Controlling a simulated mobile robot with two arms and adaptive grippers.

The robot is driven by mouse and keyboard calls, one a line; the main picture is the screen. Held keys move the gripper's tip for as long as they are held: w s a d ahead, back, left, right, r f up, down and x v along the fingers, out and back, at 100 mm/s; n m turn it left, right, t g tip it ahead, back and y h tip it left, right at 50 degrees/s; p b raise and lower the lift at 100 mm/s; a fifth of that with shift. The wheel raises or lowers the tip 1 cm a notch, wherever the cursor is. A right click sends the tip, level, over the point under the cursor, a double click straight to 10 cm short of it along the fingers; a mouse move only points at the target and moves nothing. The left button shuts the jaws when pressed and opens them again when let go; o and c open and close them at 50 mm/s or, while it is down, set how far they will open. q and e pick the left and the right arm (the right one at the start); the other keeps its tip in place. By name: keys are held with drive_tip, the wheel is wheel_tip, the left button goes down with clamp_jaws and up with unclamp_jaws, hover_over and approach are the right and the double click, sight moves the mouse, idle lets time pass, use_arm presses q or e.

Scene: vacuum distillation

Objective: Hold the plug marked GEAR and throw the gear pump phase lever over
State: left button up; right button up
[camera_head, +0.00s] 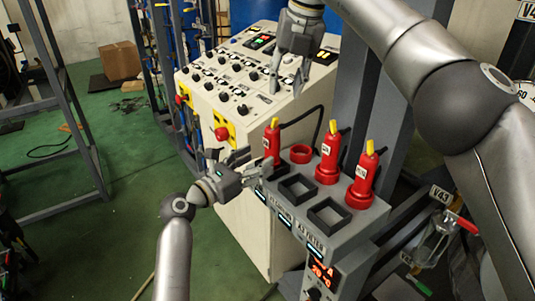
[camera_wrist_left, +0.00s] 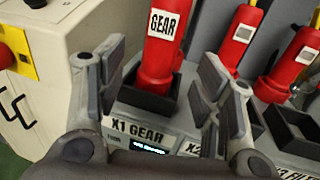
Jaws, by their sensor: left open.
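The red plug marked GEAR (camera_wrist_left: 160,50) stands upright in a black square socket above the label X1 GEAR (camera_wrist_left: 137,131) in the left wrist view. In the head view this red plug (camera_head: 271,143) has a yellow piece on top. My left gripper (camera_head: 257,160) is open close to it; in the left wrist view its fingers (camera_wrist_left: 163,80) stand on either side, and I see no grip. My right gripper (camera_head: 288,82) is above and behind, in front of the control panel; its fingers are apart with nothing between them. I cannot tell which part is the phase lever.
Two more red plugs with yellow tops (camera_head: 328,152) (camera_head: 364,175) stand on the grey socket box. Two black square sockets (camera_head: 328,217) are empty, and a red ring socket (camera_head: 300,153) is empty. The sloped control panel (camera_head: 245,75) stands behind. Green floor is open at left.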

sight(267, 154)
use_arm(q)
drive_tip(key=x, duration=0.6)
drive_tip(key=shift+w+d, duration=0.2)
